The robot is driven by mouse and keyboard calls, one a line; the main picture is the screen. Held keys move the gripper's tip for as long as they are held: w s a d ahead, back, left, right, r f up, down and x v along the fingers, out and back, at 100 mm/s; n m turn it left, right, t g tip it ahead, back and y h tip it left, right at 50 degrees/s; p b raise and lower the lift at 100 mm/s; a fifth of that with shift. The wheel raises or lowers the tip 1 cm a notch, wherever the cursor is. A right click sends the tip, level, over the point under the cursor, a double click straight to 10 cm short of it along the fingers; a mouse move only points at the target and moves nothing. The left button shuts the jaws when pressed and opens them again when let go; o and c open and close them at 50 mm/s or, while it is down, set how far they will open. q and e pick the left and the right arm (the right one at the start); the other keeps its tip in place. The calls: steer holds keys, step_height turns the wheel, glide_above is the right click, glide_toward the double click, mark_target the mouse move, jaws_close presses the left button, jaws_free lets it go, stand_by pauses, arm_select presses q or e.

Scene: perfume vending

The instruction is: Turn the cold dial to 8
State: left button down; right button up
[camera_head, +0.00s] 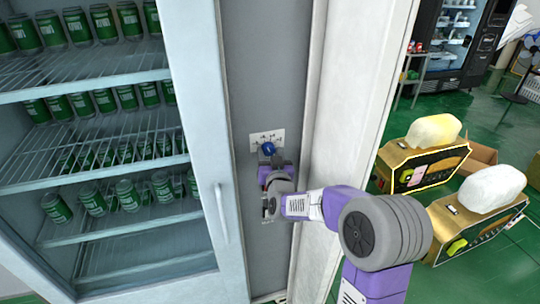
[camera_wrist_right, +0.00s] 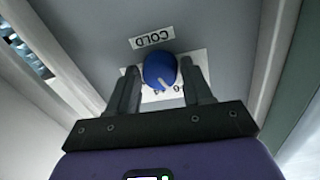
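The blue cold dial (camera_wrist_right: 160,71) sits on a white plate (camera_wrist_right: 206,72) with numbers, on a grey panel under an upside-down "COLD" label (camera_wrist_right: 151,37) in the wrist view. Its white pointer line slants toward the lower right there, close to a partly hidden number. In the head view the dial (camera_head: 268,149) shows just above my right gripper (camera_head: 270,160). The right gripper (camera_wrist_right: 159,72) is open, one finger on each side of the dial, with narrow gaps that look clear of it. The fingers hide part of the plate. My left gripper is not in view.
A glass-door fridge with a handle (camera_head: 222,213) and shelves of green cans (camera_head: 92,198) stands left of the panel. A pale upright edge (camera_head: 345,130) borders the panel on the right. Two golden boxes (camera_head: 425,167) with white lumps on top stand farther right.

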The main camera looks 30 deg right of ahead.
steer(key=c, duration=0.6)
steer(key=shift+c, duration=0.2)
steer(key=shift+n, duration=0.3)
steer(key=n+b, duration=0.2)
steer(key=shift+f+n, duration=0.1)
steer(key=shift+n, duration=0.3)
steer(key=shift+d+n+t+b, duration=0.1)
steer(key=shift+n+t+b, duration=0.4)
steer(key=shift+n, duration=1.8)
steer(key=o, duration=1.1)
steer(key=shift+c, duration=0.2)
steer(key=shift+s, duration=0.1)
